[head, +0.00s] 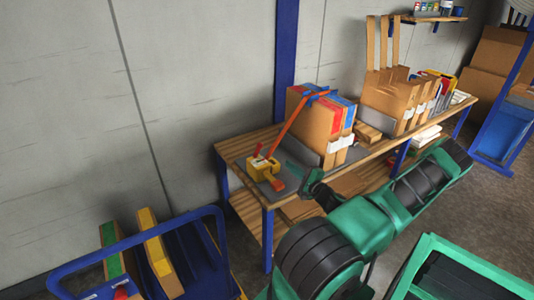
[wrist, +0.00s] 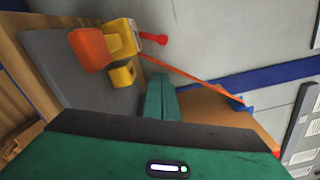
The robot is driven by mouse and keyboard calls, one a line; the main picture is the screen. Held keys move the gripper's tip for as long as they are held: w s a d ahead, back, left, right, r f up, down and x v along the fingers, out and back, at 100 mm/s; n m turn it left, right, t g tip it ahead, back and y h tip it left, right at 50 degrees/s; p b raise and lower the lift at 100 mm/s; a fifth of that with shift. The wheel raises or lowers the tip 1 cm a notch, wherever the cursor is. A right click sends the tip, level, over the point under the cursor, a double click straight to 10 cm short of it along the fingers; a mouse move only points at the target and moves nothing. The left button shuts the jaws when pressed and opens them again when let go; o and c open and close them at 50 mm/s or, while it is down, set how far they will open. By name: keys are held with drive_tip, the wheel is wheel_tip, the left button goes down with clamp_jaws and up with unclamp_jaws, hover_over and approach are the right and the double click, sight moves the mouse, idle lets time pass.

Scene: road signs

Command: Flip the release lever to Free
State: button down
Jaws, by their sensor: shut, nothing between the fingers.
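A yellow strap tensioner (head: 262,166) sits on a grey plate at the near left end of the bench. Its thick orange handle (head: 277,184) points toward the front. In the wrist view the yellow body (wrist: 122,38) has the orange handle (wrist: 88,48) on its left and a small red-knobbed lever (wrist: 155,39) on its right. I cannot read any Free marking. An orange strap (head: 292,122) runs from the tensioner up to the boards. My gripper (head: 296,172) is shut and empty, right of the tensioner and apart from it. Its green fingers show in the wrist view (wrist: 161,96).
Upright boards (head: 318,118) with a blue corner piece (head: 318,93) stand behind my gripper on the wooden bench (head: 232,149). A blue post (head: 286,60) and grey wall are behind. A blue cart (head: 190,255) is at the lower left. A yellow block (wrist: 121,74) lies beside the tensioner.

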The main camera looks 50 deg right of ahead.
sight(258, 150)
drive_tip(key=x, duration=0.4)
drive_tip(key=a+x, duration=0.1)
drive_tip(key=x, duration=0.2)
drive_tip(key=a+x, duration=0.1)
drive_tip(key=x, duration=0.3)
drive_tip(key=shift+w+d+r, duration=0.15)
drive_tip(key=shift+w+r, duration=0.25)
drive_tip(key=shift+w, duration=0.15)
drive_tip(key=shift+w+a+r, duration=0.2)
drive_tip(key=shift+w+a, duration=0.15)
drive_tip(key=shift+w, duration=0.3)
